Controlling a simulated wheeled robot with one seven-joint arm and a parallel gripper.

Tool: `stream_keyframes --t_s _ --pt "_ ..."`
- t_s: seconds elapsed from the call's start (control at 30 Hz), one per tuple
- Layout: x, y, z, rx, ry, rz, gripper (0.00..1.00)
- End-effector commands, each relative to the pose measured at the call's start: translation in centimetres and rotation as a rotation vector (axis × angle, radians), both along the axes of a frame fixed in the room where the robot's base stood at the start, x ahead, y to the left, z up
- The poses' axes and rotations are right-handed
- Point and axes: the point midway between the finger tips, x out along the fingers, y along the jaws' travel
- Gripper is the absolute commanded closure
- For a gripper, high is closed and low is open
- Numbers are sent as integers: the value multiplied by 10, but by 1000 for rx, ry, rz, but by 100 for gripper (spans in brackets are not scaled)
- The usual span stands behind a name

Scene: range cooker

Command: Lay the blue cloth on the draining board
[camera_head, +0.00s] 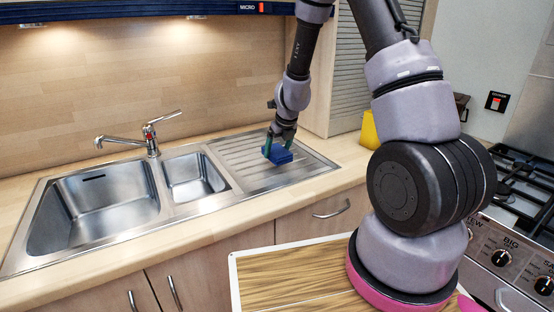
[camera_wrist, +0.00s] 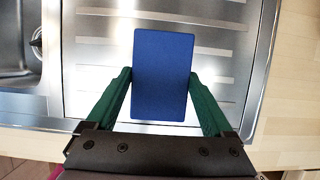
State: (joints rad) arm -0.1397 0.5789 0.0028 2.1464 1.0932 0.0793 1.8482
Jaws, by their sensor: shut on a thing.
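The blue cloth (camera_wrist: 162,75) looks like a small, flat-faced rectangular block in the wrist view. My gripper (camera_wrist: 160,92) has its green fingers on either side of it and is shut on it. In the head view the blue cloth (camera_head: 279,154) is between the fingers of my gripper (camera_head: 278,147), over the ribbed draining board (camera_head: 240,157). The draining board (camera_wrist: 215,70) fills much of the wrist view behind the cloth. I cannot tell whether the cloth touches the board or is held just above it.
A large sink basin (camera_head: 105,205) and a smaller basin (camera_head: 193,177) lie left of the draining board, with a tap (camera_head: 150,135) behind them. A yellow object (camera_head: 369,130) stands to the right. A gas hob (camera_head: 525,185) is at the far right. The board around the cloth is clear.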

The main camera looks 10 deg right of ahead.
Motion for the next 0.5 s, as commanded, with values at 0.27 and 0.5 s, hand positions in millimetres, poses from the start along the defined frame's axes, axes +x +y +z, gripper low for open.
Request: stream_keyframes --t_s 0.27,0.5 --pt "-1 -2 -26 1 5 -4 74" --pt "0 0 -37 4 -1 -3 74"
